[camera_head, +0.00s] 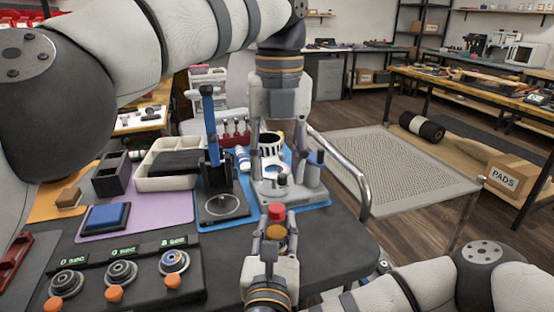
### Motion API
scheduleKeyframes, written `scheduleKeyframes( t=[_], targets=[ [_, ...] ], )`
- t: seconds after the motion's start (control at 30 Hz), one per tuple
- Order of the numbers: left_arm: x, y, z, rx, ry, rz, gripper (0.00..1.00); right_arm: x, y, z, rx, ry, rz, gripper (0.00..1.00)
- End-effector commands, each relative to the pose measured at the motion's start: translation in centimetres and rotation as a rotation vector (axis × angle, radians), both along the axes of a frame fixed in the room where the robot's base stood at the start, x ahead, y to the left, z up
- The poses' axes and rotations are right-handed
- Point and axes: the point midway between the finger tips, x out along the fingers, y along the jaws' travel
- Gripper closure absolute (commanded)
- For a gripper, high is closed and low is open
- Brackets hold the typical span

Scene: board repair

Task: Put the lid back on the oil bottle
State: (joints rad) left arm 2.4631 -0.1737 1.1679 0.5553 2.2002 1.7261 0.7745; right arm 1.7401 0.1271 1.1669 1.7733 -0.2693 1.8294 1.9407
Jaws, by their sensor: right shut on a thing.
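My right gripper (275,232) points up at the front edge of the table and is shut on a small amber body, which looks like the oil bottle (275,233). A red piece (277,211) that looks like its lid sits at the top of the amber body; whether it is seated or only resting cannot be told. My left gripper (277,140) points down from above, behind the red piece, over a grey stand. Its fingertips blend with the grey parts there, so its opening is unclear.
A grey stand (312,188) with posts is on a blue mat. A blue-and-black upright tool (210,130) stands to its left. A beige tray (148,183), a purple mat (158,212) with a blue pad, and a knob panel (125,288) fill the left. The table's right front is clear.

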Motion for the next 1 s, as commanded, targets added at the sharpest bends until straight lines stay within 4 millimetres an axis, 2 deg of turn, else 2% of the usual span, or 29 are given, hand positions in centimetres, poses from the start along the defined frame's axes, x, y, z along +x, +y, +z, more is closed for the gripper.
scheduleKeyframes(
  t=[0.1,0.2,0.53,1.0],
  targets=[
    [0.0,0.1,0.2,-0.003,-0.002,0.164,0.60,0.0,0.0,-0.1,0.000,0.001,0.000,1.00],
    [0.0,0.1,0.3,-0.004,-0.004,0.220,0.60,0.0,0.0,-0.1,0.000,0.002,0.000,1.00],
    [0.0,0.1,0.1,-0.003,-0.003,0.224,0.60,0.0,0.0,-0.1,0.000,0.002,0.001,1.00],
    [0.0,0.2,-6.8,-0.004,-0.003,0.222,0.60,0.0,0.0,-0.1,0.000,0.002,0.001,1.00]
  ],
)
